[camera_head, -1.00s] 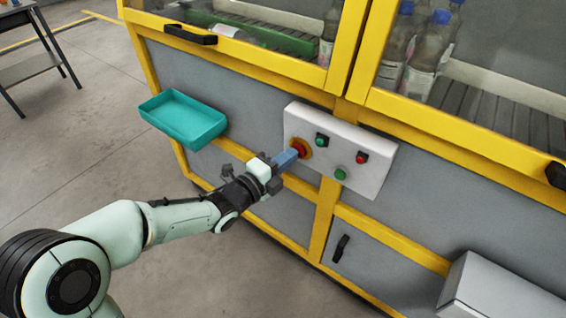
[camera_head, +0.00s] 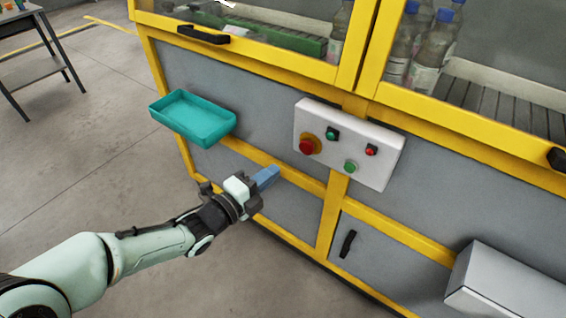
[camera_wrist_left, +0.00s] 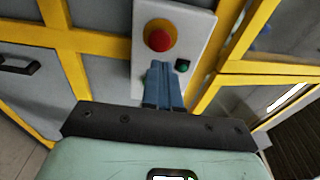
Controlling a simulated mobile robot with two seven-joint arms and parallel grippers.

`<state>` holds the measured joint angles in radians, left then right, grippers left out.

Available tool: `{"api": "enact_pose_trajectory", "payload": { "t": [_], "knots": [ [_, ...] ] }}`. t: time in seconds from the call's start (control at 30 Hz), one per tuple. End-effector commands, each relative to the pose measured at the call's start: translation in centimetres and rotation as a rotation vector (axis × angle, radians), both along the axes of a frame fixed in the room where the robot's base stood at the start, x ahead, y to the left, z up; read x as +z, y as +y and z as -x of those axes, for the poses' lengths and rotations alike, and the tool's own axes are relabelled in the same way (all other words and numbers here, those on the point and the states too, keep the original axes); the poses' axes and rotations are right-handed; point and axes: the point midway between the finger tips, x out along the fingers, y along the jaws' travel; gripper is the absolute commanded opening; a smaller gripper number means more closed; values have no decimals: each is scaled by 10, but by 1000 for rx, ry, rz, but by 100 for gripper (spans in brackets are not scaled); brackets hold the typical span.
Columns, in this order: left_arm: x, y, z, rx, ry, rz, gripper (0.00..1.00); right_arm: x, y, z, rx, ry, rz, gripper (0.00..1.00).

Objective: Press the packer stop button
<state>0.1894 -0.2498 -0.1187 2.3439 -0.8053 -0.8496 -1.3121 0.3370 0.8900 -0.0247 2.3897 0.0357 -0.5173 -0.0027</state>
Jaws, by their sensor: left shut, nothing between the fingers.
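A white control panel (camera_head: 376,174) is fixed to the front of the yellow-framed grey machine. It carries a large red mushroom button (camera_head: 308,145) on a yellow collar at its left, a smaller red button (camera_head: 371,150) and two green buttons (camera_head: 332,133) (camera_head: 350,167). My left gripper (camera_head: 270,175) is shut and empty, below and left of the panel, apart from it. In the left wrist view the blue fingertips (camera_wrist_left: 162,84) lie together, with the red mushroom button (camera_wrist_left: 159,38) just beyond them. My right gripper is out of view.
A teal tray (camera_head: 225,130) is mounted on the machine left of the panel. A grey box (camera_head: 505,285) juts out at the lower right. Bottles (camera_head: 432,62) stand behind the windows.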

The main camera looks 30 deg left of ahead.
Motion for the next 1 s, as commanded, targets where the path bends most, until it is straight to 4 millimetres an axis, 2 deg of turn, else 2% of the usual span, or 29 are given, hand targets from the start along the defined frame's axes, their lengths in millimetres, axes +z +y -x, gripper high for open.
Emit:
{"api": "enact_pose_trajectory", "payload": {
  "t": [0.1,0.3,0.87,1.0],
  "knots": [
    [2,5,20,3,0,-1,0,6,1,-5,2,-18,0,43],
    [1,8,35,1,0,0,0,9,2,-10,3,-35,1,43],
    [0,8,36,1,1,0,0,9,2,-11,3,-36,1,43],
    [-7,7,33,7,45,46,0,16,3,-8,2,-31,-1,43]
  ]
}}
